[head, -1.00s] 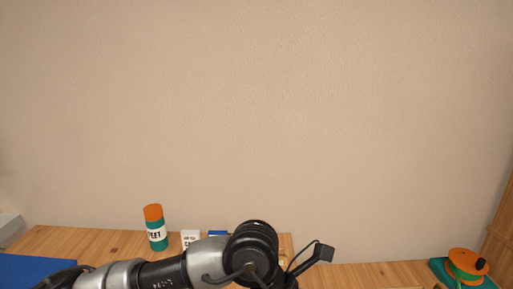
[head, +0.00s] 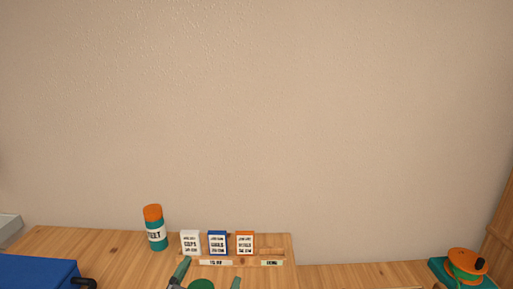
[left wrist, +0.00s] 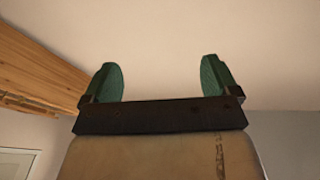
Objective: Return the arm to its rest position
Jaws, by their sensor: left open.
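My left gripper (head: 208,276) shows at the bottom edge of the head view, its two green fingers spread apart. In the left wrist view, the same gripper (left wrist: 162,80) has its green fingers wide apart with nothing between the tips, only plain wall behind them. Most of the arm is below the head picture. My right gripper is not in view.
On the wooden table (head: 110,240) stand an orange-topped teal canister (head: 155,232), a white box (head: 190,243), a blue-edged box (head: 217,243) and an orange-edged box (head: 245,243). A blue case (head: 38,272) is at left, an orange reel (head: 465,264) at right.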

